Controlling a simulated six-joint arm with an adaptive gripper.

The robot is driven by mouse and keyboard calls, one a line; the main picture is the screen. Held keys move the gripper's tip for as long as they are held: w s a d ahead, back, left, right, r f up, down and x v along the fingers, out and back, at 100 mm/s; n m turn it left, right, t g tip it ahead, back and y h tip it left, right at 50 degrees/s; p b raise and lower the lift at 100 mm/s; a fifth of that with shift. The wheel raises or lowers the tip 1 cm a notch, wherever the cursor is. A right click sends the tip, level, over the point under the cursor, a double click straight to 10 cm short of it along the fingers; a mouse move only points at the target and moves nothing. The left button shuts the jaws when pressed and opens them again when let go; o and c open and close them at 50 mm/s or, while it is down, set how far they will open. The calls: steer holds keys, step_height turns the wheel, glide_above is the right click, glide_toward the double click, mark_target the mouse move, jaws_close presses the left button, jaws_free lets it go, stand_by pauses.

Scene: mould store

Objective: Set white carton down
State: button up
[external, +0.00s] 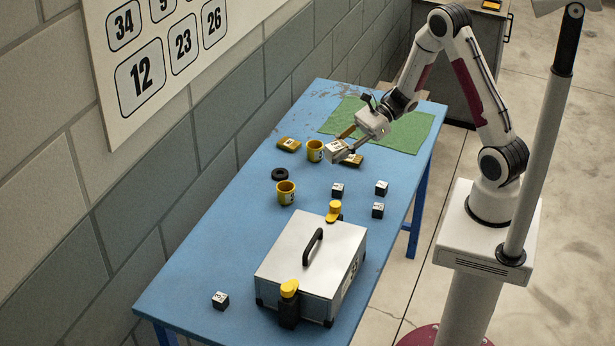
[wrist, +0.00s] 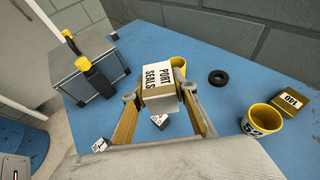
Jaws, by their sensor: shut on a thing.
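The white carton (external: 336,151) is in my gripper over the far half of the blue table. In the wrist view the carton (wrist: 158,82) shows a white face lettered PORT SEALS and a brown side. My gripper (external: 341,146) is shut on it, with one yellow finger on each side in the wrist view. The carton looks held above the tabletop, though its exact height is hard to judge. Its underside is hidden.
Close by are a yellow cup (external: 315,151), a yellow box (external: 353,160) and another box (external: 289,144). A black ring (external: 280,174), a second cup (external: 286,194) and small cubes (external: 337,190) lie nearer. A silver case (external: 312,255) fills the near end. The green mat (external: 412,135) looks largely clear.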

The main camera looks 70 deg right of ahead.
steer(key=shift+f, duration=2.7)
steer(key=shift+w+a+r, duration=0.1)
steer(key=shift+w+a, duration=0.15)
steer(key=shift+w, duration=0.45)
steer(key=w+a+r+n+g+y, duration=0.1)
steer(key=w+a+r+n+g, duration=0.2)
steer(key=w+a, duration=0.5)
steer(key=w+a+r+n+g+y, duration=0.1)
steer(key=w+a+n+g, duration=0.3)
steer(key=w+a, duration=0.5)
steer(key=shift+a+r+g, duration=0.5)
steer(key=shift+a+r, duration=0.4)
steer(key=shift+a, duration=0.45)
steer(key=shift+f, duration=3.15)
